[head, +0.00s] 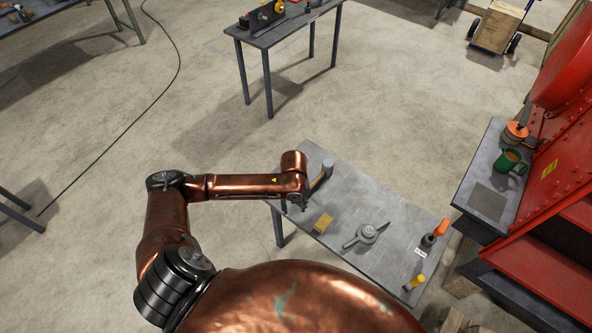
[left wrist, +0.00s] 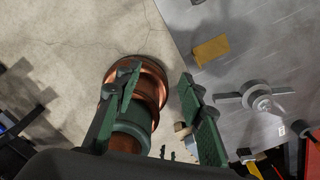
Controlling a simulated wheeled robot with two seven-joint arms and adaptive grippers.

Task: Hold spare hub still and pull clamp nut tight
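The spare hub (head: 367,233) lies on the grey workbench as a light grey round part with a long bar to each side. It also shows in the left wrist view (left wrist: 262,103). The clamp nut cannot be told apart clearly from the hub at this size. My left gripper (head: 294,203) is over the bench's left edge, apart from the hub and to its left. In the left wrist view its two green fingers (left wrist: 163,105) stand wide apart with nothing between them. My right gripper cannot be made out in either view.
The bench (head: 345,190) also holds a mallet (head: 321,176), a yellow block (head: 323,222), an orange-handled tool (head: 440,228) and a yellow-handled tool (head: 415,282). At the right, a side bench (head: 489,200) with a green mug (head: 510,161) adjoins red machinery. Bench surface around the hub is clear.

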